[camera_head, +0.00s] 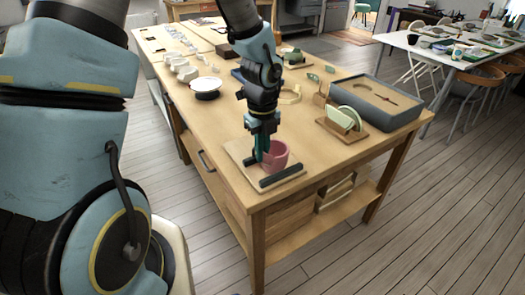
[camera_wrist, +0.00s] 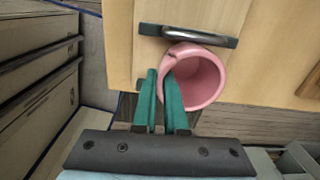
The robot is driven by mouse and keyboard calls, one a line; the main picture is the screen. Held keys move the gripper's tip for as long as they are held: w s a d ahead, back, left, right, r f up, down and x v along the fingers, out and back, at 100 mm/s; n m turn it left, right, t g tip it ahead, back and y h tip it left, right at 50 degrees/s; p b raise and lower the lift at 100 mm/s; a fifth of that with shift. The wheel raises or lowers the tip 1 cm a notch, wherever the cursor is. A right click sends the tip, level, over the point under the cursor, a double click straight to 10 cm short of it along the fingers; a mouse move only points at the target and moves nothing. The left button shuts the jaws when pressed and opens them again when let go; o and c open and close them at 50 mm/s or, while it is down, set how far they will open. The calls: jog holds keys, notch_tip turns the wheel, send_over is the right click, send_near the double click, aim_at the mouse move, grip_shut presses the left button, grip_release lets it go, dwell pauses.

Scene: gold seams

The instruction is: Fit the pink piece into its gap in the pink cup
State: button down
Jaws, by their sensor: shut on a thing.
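The pink cup (camera_head: 278,158) stands upright on a wooden board at the near corner of the table. In the wrist view I look into the cup (camera_wrist: 207,88) from above. My gripper (camera_head: 262,154) points down at the cup's left side. In the wrist view its two teal fingers (camera_wrist: 163,77) straddle the left part of the cup's wall, one outside and one over the inside. They are shut on the pink piece (camera_wrist: 165,70), which is mostly hidden between them. A short seam shows in the rim just above it. I cannot tell whether the piece is fully seated.
The board (camera_head: 236,152) carries a dark bar (camera_head: 283,177) close beside the cup. A round white-topped stand (camera_head: 206,85), a wooden rack with green plates (camera_head: 346,119) and a grey tray (camera_head: 377,98) stand farther back. The table's front edge is close to the cup.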

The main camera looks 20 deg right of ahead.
jog(key=shift+f, duration=0.3)
dwell(1.4)
jog(key=shift+c, duration=2)
grip_release()
jog(key=shift+r+p, duration=0.1)
jog(key=shift+p, duration=0.2)
jog(key=shift+r+p, duration=2.85)
jog(key=shift+r, duration=0.1)
jog(key=shift+a, duration=0.1)
